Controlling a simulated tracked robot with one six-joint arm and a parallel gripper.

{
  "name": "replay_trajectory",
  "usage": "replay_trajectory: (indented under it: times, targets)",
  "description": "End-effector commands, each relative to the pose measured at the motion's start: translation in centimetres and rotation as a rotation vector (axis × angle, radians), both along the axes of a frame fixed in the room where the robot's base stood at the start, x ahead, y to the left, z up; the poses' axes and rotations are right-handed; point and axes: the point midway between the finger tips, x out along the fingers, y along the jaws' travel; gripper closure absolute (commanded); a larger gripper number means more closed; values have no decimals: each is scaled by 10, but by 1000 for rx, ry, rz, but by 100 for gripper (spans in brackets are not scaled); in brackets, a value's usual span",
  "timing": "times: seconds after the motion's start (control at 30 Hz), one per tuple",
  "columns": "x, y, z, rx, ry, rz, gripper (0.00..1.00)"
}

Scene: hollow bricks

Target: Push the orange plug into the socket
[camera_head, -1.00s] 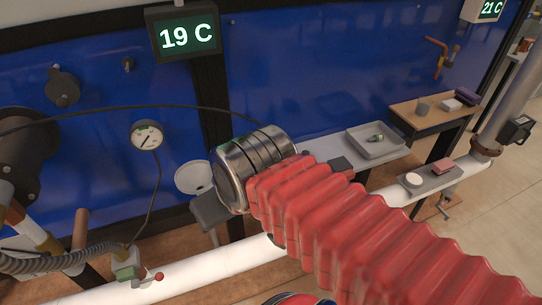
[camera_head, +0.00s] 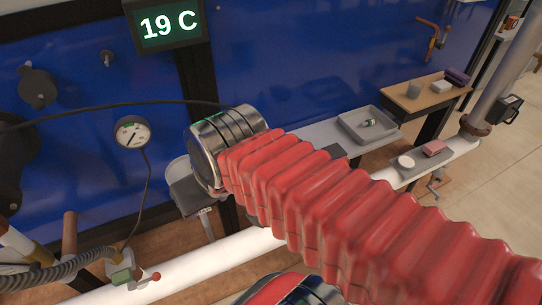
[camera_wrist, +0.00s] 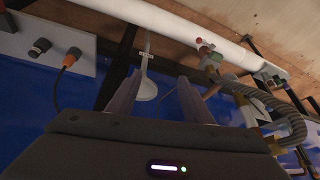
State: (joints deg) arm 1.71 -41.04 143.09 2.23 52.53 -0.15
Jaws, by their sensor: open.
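The orange plug (camera_wrist: 72,54) shows in the wrist view at the upper left, with a dark cable hanging from it. It is at a pale panel (camera_wrist: 60,25) that also carries black round fittings (camera_wrist: 40,47). I cannot tell which fitting is the socket or how deep the plug sits. My gripper (camera_wrist: 159,76) is open and empty, with its two fingers apart, and the plug is off to the left of them. In the head view my red-sleeved arm hides much of the middle, and neither plug nor fingertips can be seen.
A white pipe (camera_head: 190,272) runs low across the head view. A pressure gauge (camera_head: 132,132) hangs on the blue wall, above a red-handled valve (camera_head: 122,275). A grey tray (camera_head: 368,125) sits on a bench at the right. A wooden table (camera_head: 428,95) stands beyond it.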

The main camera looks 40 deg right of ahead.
Motion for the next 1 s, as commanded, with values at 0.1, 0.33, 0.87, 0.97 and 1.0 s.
replay_trajectory:
  times: [0.1,0.33,0.87,0.97,1.0]
  targets:
    - [-1,2,-18,65,81,-62,54]
    - [-5,1,-56,269,275,-241,54]
    - [13,-1,-104,868,581,-684,54]
    - [21,-7,-109,996,612,-767,54]
    - [25,-11,-110,1048,619,-801,54]
